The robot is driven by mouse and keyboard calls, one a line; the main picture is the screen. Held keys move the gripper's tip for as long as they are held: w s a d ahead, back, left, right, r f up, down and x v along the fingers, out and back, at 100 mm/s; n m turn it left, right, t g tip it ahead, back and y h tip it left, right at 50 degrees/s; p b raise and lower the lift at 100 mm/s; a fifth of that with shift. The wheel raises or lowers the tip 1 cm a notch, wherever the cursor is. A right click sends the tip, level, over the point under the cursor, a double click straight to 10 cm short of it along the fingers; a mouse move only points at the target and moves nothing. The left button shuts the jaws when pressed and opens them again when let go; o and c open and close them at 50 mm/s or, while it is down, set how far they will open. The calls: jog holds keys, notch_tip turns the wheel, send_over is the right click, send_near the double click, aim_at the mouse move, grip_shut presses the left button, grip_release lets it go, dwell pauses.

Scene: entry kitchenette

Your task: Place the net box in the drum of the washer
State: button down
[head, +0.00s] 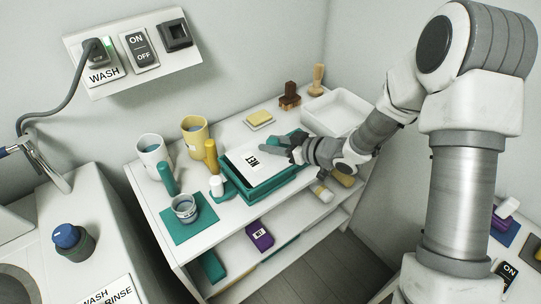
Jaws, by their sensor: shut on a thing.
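The fingertips are small and partly hidden. The washer (100,215) stands at the lower left, with a blue knob (67,236) and a WASH RINSE label. A grey round part, perhaps its drum opening (14,284), is cut off by the picture edge.
Mugs (152,156), a yellow-handled brush (211,160) and a small cup (185,208) on a teal mat crowd the shelf's left. A white tray (340,112) lies at the right. A purple labelled box (261,236) is on the lower shelf. A wall socket panel (132,48) is above.

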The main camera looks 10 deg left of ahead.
jog(key=shift+a+f, duration=0.3)
jog(key=shift+f, duration=0.05)
jog(key=shift+f+b, duration=0.5)
jog(key=shift+f, duration=1.55)
jog(key=shift+c, duration=2.2)
grip_release()
jog(key=shift+r, duration=0.2)
